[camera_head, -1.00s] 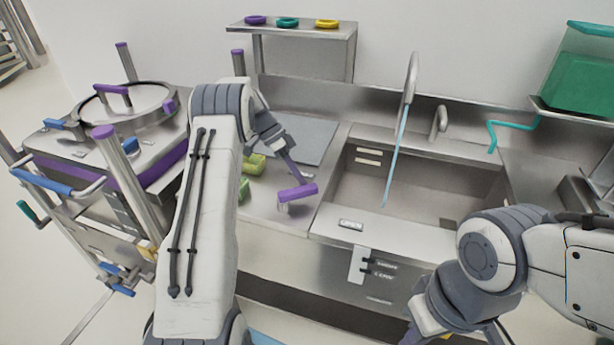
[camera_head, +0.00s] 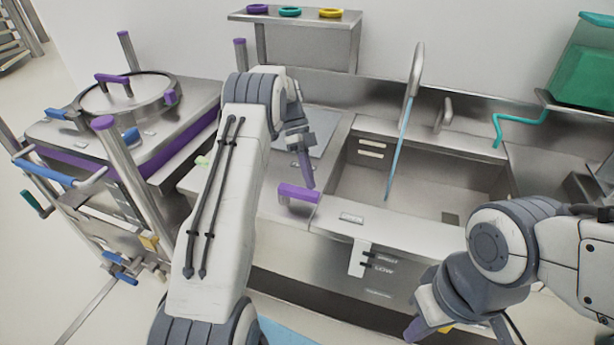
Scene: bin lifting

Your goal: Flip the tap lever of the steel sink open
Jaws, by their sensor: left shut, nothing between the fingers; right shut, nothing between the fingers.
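The steel sink (camera_head: 372,215) is at centre right, its basin open. A tall grey tap spout (camera_head: 415,72) stands at its back edge. A thin pale blue stream (camera_head: 399,150) runs from the spout down towards the basin. A short upright grey piece (camera_head: 443,116) right of the spout looks like the tap lever. My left gripper (camera_head: 306,172) is shut and empty, pointing down at the sink's left edge, well left of the lever. My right gripper (camera_head: 416,327) is shut and empty, low in front of the counter and partly hidden by its own arm.
A purple handle (camera_head: 298,193) lies close below my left gripper. A teal bent bar (camera_head: 519,122) sticks out right of the tap. A shelf (camera_head: 300,27) with coloured rings is behind. A round-lidded cooker (camera_head: 125,98) stands left. The space over the basin is clear apart from the stream.

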